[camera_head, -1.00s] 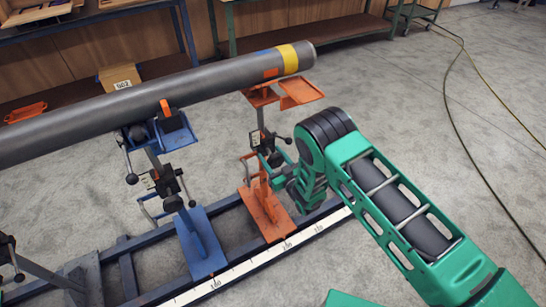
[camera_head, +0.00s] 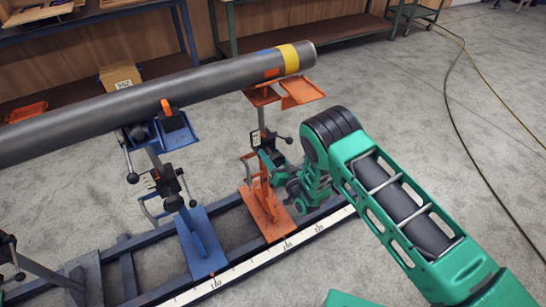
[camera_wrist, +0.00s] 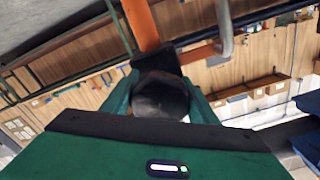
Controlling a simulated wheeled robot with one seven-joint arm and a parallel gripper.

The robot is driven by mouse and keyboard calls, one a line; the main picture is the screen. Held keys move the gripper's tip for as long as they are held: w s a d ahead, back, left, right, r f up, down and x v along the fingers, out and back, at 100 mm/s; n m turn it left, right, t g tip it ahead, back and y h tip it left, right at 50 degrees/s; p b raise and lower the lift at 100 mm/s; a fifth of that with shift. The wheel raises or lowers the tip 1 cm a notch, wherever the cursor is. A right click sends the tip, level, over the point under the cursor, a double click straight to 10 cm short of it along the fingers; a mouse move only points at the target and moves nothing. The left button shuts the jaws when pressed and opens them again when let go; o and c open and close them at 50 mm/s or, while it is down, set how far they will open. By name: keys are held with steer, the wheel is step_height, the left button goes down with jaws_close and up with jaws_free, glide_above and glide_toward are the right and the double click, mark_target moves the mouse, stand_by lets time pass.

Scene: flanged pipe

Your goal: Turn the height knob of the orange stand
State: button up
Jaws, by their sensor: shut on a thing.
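The orange stand (camera_head: 263,210) stands on the rail base under the right end of the grey pipe (camera_head: 200,86). Its orange post (camera_wrist: 141,22) shows at the top of the wrist view. The dark round height knob (camera_wrist: 160,97) sits between the green fingers of my gripper (camera_wrist: 160,88), which is shut on it. In the head view my gripper (camera_head: 270,160) is at the stand's middle, on its right side; the knob is hidden there by the hand. A bent grey handle (camera_wrist: 225,28) shows close to the post in the wrist view.
A blue stand (camera_head: 203,240) with its own knobs stands to the left on the same rail with a white scale (camera_head: 300,237). Workbenches line the back wall. A cable (camera_head: 462,120) lies on the floor at right. The floor between is clear.

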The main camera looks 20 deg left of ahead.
mark_target(278, 164)
steer(key=shift+m, duration=1.2)
steer(key=o, duration=1)
steer(key=shift+o, duration=0.2)
steer(key=shift+s+d, duration=0.1)
steer(key=v, duration=1)
steer(key=shift+s+d+f, duration=0.1)
steer(key=shift+s, duration=0.05)
steer(key=shift+d, duration=0.1)
